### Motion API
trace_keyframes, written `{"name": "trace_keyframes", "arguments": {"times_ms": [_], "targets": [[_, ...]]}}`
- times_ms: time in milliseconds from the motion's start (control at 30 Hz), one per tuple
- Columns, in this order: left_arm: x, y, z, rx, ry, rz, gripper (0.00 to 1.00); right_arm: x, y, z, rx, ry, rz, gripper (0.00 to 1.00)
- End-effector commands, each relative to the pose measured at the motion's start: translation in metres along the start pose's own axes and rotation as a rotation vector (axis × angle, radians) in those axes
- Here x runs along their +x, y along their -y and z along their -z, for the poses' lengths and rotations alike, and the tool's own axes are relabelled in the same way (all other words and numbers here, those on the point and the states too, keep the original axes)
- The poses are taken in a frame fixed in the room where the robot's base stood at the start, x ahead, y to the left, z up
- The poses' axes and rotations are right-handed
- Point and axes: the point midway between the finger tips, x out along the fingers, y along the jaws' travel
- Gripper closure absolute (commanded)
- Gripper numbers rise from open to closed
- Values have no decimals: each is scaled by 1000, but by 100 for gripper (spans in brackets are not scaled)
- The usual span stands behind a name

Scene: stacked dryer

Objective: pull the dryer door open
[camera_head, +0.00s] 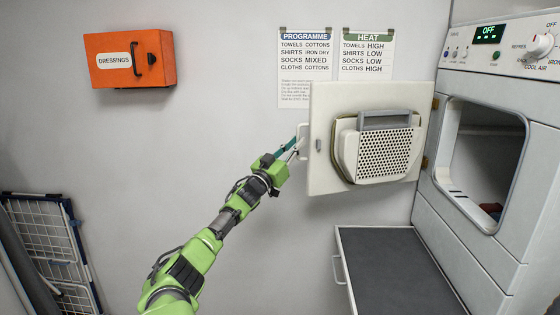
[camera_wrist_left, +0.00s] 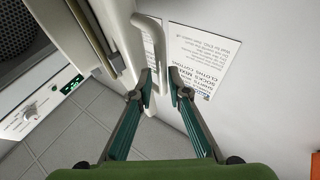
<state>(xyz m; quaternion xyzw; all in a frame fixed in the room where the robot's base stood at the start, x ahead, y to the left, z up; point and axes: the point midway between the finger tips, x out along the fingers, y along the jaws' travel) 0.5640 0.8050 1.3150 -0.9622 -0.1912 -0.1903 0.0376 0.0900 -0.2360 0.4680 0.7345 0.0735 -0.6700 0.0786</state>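The dryer door (camera_head: 325,167) is a pale panel with a perforated grey-white cover on its inner face. It stands swung wide open to the left of the dryer (camera_head: 463,211), and the dark drum opening (camera_head: 487,150) is exposed. My left gripper (camera_head: 299,147) is at the door's free left edge. The fingertips are small and partly hidden in the head view. My right gripper is not in view.
A grey-topped drawer or shelf (camera_head: 392,268) juts out below the door. An orange box (camera_head: 130,60) labelled DRESSINGS hangs on the wall. Two notices (camera_head: 305,60) are behind the door. A folded wire rack (camera_head: 50,245) leans at left.

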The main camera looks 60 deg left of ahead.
Motion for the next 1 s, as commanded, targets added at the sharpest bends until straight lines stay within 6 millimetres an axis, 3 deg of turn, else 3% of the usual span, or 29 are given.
{"name": "trace_keyframes", "arguments": {"times_ms": [600,1000], "targets": [[-83,1,-1,-2,2,1,84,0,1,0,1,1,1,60],[-96,1,2,-2,-2,2,84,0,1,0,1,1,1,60]]}}
